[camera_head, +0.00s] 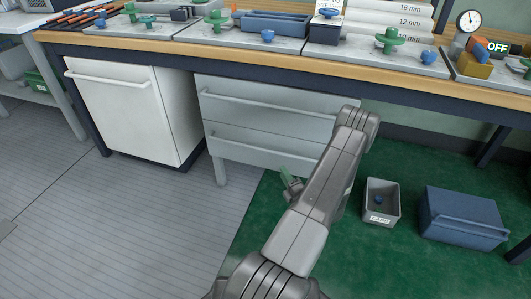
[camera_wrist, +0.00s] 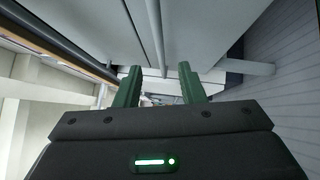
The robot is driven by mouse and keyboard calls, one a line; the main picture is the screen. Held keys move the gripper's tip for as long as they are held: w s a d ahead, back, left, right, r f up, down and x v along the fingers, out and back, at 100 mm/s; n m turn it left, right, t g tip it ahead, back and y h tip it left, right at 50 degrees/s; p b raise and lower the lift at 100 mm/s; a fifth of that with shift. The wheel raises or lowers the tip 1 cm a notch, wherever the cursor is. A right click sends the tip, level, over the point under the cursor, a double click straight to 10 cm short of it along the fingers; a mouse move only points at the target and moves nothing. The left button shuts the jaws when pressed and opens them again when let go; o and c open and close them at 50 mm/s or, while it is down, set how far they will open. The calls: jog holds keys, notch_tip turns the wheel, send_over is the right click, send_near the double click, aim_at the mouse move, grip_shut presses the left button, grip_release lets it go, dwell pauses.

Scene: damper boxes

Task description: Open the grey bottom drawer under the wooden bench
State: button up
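The grey bottom drawer (camera_head: 238,147) is under the wooden bench, below a similar top drawer (camera_head: 240,112). Both fronts look shut, and each has a long bar handle. The bottom handle (camera_head: 250,137) is partly hidden on the right by my arm. My gripper (camera_head: 291,182) is low in front of the bottom drawer, mostly hidden behind my arm. In the wrist view, my gripper (camera_wrist: 160,84) has its two green fingers apart with nothing held. A pale bar (camera_wrist: 155,32) runs beyond the gap between them; I cannot tell which handle it is.
A white cabinet (camera_head: 125,108) stands left of the drawers. A grey bin (camera_head: 381,213) and a blue crate (camera_head: 463,220) stand on the green mat to the right. The grey floor at left is clear.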

aim_at(269, 150)
jog(key=b+x, duration=0.3)
jog(key=x, duration=1)
jog(key=shift+a+r, duration=0.15)
jog(key=shift+a, duration=0.05)
grip_shut()
